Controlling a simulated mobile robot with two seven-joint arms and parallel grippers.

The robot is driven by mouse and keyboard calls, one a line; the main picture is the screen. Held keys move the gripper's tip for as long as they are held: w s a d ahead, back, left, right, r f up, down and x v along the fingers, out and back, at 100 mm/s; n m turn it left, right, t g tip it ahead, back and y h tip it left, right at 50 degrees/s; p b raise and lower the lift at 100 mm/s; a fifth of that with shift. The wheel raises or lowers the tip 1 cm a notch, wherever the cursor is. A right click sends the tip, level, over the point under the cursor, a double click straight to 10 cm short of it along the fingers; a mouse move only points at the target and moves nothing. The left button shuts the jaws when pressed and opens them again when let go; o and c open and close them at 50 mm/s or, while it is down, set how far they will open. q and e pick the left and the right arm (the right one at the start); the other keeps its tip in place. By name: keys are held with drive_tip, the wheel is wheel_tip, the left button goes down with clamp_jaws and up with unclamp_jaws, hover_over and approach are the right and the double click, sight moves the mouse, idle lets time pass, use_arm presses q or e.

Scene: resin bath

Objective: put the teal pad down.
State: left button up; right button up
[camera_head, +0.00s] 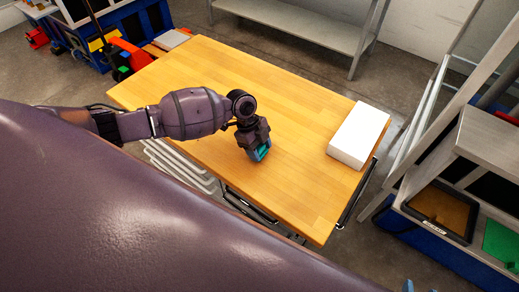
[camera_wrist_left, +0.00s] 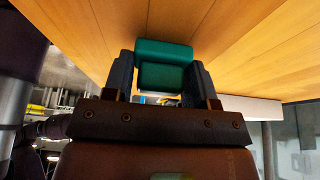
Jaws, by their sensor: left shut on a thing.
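The teal pad (camera_head: 261,151) is between the fingers of my left gripper (camera_head: 256,147), over the wooden tabletop near its front edge. In the left wrist view the teal pad (camera_wrist_left: 163,65) sits between the two dark fingers of my left gripper (camera_wrist_left: 162,80), which is shut on it. The wooden table (camera_head: 300,110) lies around and below it. I cannot tell whether the pad touches the tabletop. My right gripper is in neither view.
A white box (camera_head: 358,135) stands at the right end of the table. A grey item (camera_head: 172,39) lies at the far left corner. The middle of the tabletop is clear. A shelf rack (camera_head: 470,150) stands to the right, and a metal bench (camera_head: 300,30) is behind the table.

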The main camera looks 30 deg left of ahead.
use_arm(q)
drive_tip(key=shift+f, duration=0.45)
drive_tip(key=shift+f, duration=0.15)
drive_tip(key=o, duration=1)
drive_tip(key=v, duration=1.2)
drive_tip(key=shift+b, duration=0.35)
